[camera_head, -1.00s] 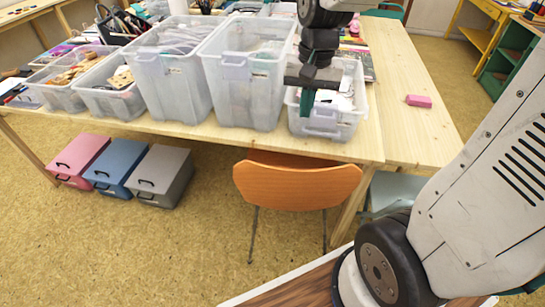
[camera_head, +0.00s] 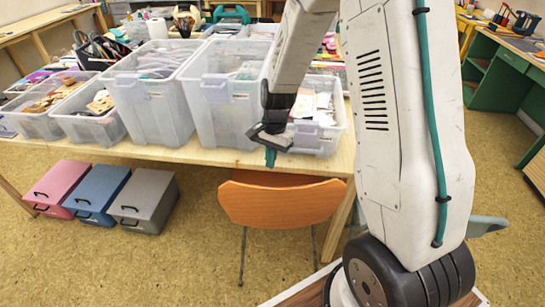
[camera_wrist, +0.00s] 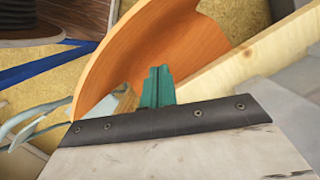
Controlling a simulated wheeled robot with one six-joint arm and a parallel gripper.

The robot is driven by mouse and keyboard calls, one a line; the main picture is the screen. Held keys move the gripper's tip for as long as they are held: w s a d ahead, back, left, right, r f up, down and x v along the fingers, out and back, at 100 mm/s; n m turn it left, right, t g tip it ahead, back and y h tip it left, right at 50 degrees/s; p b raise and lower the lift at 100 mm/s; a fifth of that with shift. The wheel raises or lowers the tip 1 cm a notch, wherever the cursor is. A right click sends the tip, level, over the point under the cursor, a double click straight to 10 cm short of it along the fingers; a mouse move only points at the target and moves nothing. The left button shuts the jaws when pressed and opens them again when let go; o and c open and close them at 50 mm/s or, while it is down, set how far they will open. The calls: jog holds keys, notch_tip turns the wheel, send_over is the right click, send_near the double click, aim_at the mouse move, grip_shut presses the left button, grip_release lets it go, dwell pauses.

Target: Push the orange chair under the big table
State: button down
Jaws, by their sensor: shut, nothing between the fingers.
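The orange chair (camera_head: 282,202) stands at the front edge of the big table (camera_head: 210,153). Its backrest faces me and stands out in front of the table edge, and part of its seat is under the tabletop. My gripper (camera_head: 271,157) is shut and empty, just above and behind the backrest, near the table edge. In the wrist view, the green fingertips (camera_wrist: 157,86) are together in front of the curved orange backrest (camera_wrist: 150,50). I cannot tell whether they touch it.
Clear plastic bins, including a large one (camera_head: 225,105), line the table's front. Pink, blue and grey boxes (camera_head: 143,205) sit on the floor under the table at left. A pale grey-green chair (camera_head: 487,225) is partly hidden behind my arm. Floor in front of the orange chair is clear.

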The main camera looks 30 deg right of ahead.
aim_at(258, 187)
jog(key=s+a, duration=0.1)
jog(key=a, duration=0.1)
jog(key=s+a, duration=0.1)
jog(key=a, duration=0.1)
jog(key=s+a, duration=0.2)
jog(key=shift+a, duration=0.4)
jog(key=shift+d+f, duration=0.1)
jog(key=shift+f, duration=0.4)
jog(key=shift+s+f, duration=0.15)
jog(key=shift+f, duration=0.1)
